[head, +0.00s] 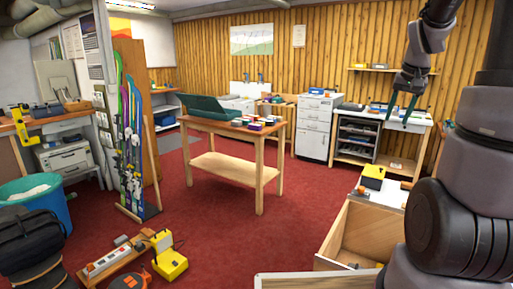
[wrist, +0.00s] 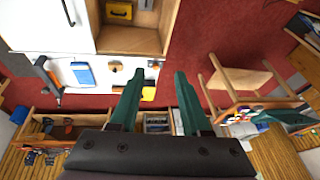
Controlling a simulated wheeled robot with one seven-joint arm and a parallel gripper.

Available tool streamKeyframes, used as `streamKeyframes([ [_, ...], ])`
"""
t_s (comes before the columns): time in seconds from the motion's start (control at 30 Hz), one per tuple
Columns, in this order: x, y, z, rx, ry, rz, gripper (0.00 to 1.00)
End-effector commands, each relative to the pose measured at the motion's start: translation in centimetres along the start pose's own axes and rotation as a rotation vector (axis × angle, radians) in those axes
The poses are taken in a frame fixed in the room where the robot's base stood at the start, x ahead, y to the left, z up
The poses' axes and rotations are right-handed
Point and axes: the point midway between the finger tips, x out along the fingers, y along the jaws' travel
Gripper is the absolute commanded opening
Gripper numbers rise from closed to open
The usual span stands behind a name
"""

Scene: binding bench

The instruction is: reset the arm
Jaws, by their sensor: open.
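My gripper (head: 403,108) is raised at the upper right of the head view, with its dark green fingers pointing down. In the wrist view the two fingers of my gripper (wrist: 158,100) are apart, with nothing between them. My arm runs down the right side of the head view, bent, and hides part of the room behind it. The gripper appears clear of the furniture and touches nothing that I can see.
A wooden table (head: 222,128) with a green tray (head: 193,107) stands mid-room. A ski rack (head: 131,150), teal bin (head: 38,200) and low bench with a power strip (head: 107,261) are left. An open wooden box (head: 357,236) is near my arm. Red carpet (head: 235,235) is open between.

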Motion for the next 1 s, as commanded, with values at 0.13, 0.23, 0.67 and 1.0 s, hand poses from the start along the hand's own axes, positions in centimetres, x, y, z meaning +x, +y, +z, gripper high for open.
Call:
streamKeyframes([
  [0.13,-5.6,-4.0,4.9,-0.032,0.048,-0.084,0.47],
  [0.23,-8.6,-5.9,8.6,-0.051,0.071,-0.137,0.47],
  [0.67,-14.7,-8.3,20.6,-0.116,0.127,-0.296,0.47],
  [1.0,-14.9,-8.3,21.3,-0.118,0.128,-0.304,0.47],
])
